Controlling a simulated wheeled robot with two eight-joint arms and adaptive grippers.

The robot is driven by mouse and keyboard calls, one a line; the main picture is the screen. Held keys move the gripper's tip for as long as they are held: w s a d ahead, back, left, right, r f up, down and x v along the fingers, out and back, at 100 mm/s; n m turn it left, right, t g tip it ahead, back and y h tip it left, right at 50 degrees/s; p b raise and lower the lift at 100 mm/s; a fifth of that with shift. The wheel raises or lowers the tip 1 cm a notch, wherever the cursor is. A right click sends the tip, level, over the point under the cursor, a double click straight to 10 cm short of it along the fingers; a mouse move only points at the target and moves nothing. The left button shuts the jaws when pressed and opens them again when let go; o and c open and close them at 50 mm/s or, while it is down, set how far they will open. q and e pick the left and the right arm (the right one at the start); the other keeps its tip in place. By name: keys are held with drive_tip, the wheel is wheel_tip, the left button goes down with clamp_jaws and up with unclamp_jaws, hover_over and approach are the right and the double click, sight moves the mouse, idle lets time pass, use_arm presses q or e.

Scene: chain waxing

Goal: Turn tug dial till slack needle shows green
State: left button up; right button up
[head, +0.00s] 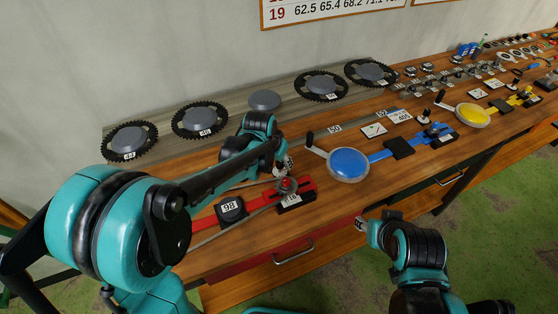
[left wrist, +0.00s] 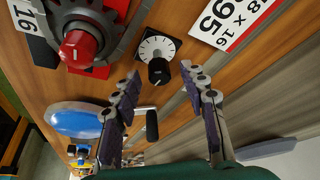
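In the left wrist view, a black knob (left wrist: 159,72) with a white line stands in front of a round white scale (left wrist: 157,48) on a black square plate. I take this to be the tug dial. My left gripper (left wrist: 159,76) is open, with one finger on each side of the knob. I see no clear contact. In the head view my left gripper (head: 283,166) is over the bench behind the red fixture (head: 306,187), and its arm hides part of the area. I cannot make out a slack needle or green zone. My right gripper (head: 362,224) is near the bench's front edge, its fingers too small to read.
A red knob (left wrist: 79,48) and a toothed ring stand beside the dial. A blue round pan (head: 348,163) with a black handle is to the right. Dark chainrings (head: 130,140) lie along the back. A bench drawer handle (head: 293,252) shows at the front.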

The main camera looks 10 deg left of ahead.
use_arm(q)
drive_tip(key=shift+r, duration=0.15)
drive_tip(key=v, duration=1.1)
drive_tip(key=shift+s+r, duration=0.2)
drive_tip(key=shift+r, duration=0.15)
drive_tip(key=s+a+f+n+t, duration=0.1)
drive_tip(key=s+a+f, duration=0.1)
drive_tip(key=s, duration=0.3)
drive_tip(key=s+a+f+n+t+y, duration=0.1)
drive_tip(key=s+a, duration=0.2)
drive_tip(key=s, duration=0.3)
drive_tip(key=s+a+f+n+t+b, duration=0.1)
drive_tip(key=s+a+f+n, duration=0.1)
drive_tip(key=s, duration=0.4)
drive_tip(key=shift+s+a+f+y, duration=0.3)
drive_tip(key=shift+a+f, duration=0.1)
drive_tip(key=shift+a, duration=0.35)
